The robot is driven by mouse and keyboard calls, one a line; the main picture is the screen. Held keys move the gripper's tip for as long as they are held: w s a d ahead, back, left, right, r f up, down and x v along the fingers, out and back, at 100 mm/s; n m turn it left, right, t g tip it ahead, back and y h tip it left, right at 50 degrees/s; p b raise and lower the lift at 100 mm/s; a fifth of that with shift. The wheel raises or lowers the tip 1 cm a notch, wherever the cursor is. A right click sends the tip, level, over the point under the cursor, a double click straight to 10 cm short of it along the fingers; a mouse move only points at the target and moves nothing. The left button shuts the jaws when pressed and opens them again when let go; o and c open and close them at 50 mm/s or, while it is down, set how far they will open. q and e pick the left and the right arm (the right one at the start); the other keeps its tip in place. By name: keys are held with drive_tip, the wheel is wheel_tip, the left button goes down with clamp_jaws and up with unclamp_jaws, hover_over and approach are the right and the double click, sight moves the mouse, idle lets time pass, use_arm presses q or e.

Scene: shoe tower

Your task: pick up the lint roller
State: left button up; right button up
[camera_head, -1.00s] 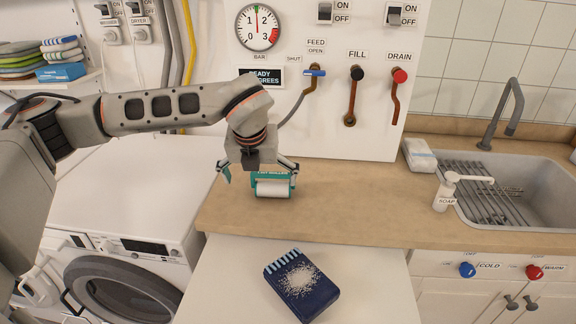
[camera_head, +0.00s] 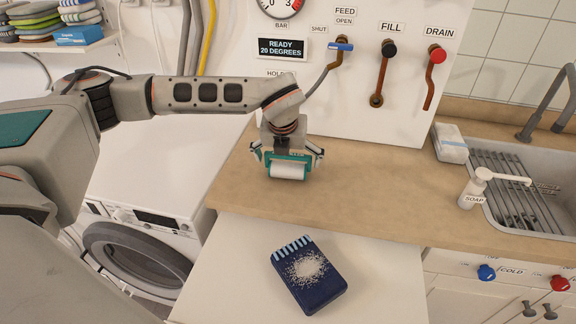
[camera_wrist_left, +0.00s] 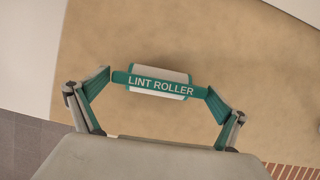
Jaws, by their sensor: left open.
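The lint roller (camera_head: 287,171) lies on the tan counter (camera_head: 370,197), with a white roll and a green labelled bar. It also shows in the left wrist view (camera_wrist_left: 160,86), label reading LINT ROLLER. My left gripper (camera_head: 287,157) points down right over it. In the left wrist view its green-padded fingers (camera_wrist_left: 158,82) are spread, one near each end of the bar. I cannot tell whether the fingertips touch it. My right gripper is not in view.
A blue pack with white specks (camera_head: 309,275) lies on the white surface in front of the counter. A white soap dispenser (camera_head: 472,192) and a sink stand to the right. The washing machine (camera_head: 155,190) is at left. Valves and pipes are on the panel behind.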

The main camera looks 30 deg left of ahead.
use_arm(q)
drive_tip(key=shift+w+f, duration=0.15)
drive_tip(key=shift+f, duration=0.1)
drive_tip(key=c, duration=1)
drive_tip(key=shift+r, duration=0.15)
wheel_tip(320, 180, up, 20)
drive_tip(key=b, duration=0.1)
drive_tip(key=shift+o, duration=0.8)
